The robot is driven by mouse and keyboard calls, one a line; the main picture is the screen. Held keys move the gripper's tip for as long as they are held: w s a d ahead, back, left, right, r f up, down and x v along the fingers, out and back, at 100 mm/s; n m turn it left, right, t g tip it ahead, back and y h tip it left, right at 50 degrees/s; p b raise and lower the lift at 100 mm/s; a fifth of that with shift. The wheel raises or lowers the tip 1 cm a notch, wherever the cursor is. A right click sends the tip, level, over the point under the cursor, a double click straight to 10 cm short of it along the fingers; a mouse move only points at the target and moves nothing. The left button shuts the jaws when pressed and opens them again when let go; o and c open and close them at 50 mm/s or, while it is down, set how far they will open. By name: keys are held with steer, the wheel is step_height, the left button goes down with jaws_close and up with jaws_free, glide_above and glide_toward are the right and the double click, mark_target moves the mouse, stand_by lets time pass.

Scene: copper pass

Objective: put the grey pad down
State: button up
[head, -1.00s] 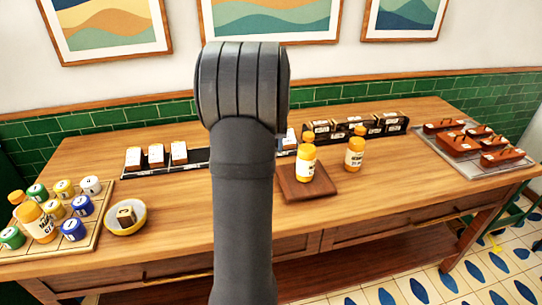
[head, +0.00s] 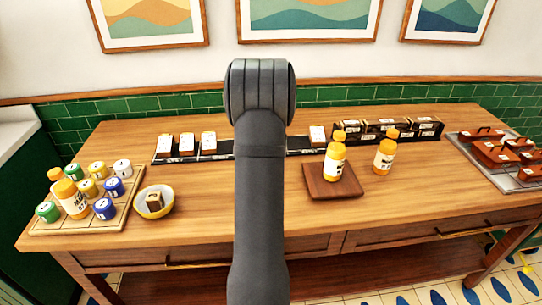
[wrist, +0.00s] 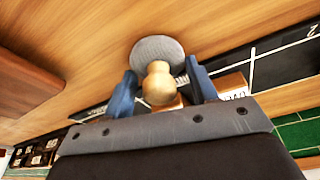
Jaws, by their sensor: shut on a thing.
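The grey pad (wrist: 157,48) is a round grey disc with a pale wooden knob (wrist: 159,84), seen in the wrist view. My gripper (wrist: 162,82) has its blue fingers either side of the knob and is shut on it. The pad shows beyond the fingertips, over bare wooden tabletop. I cannot tell whether it touches the table. In the head view my arm hides the gripper and pad.
On the table (head: 245,222) are a brown board (head: 318,185) bearing an orange-capped bottle (head: 336,158), another bottle (head: 384,153), a yellow bowl (head: 154,202), a jar board (head: 128,212), a black strip (head: 302,143) with white-topped blocks and a metal tray (head: 470,153). Front-middle wood is clear.

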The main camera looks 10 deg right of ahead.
steer(key=o, duration=1)
steer(key=shift+f, duration=0.1)
steer(key=shift+c, duration=0.2)
steer(key=v, duration=1.1)
steer(key=shift+r, duration=0.25)
steer(key=shift+s+r, duration=0.15)
steer(key=shift+r, duration=0.25)
steer(key=c, duration=0.5)
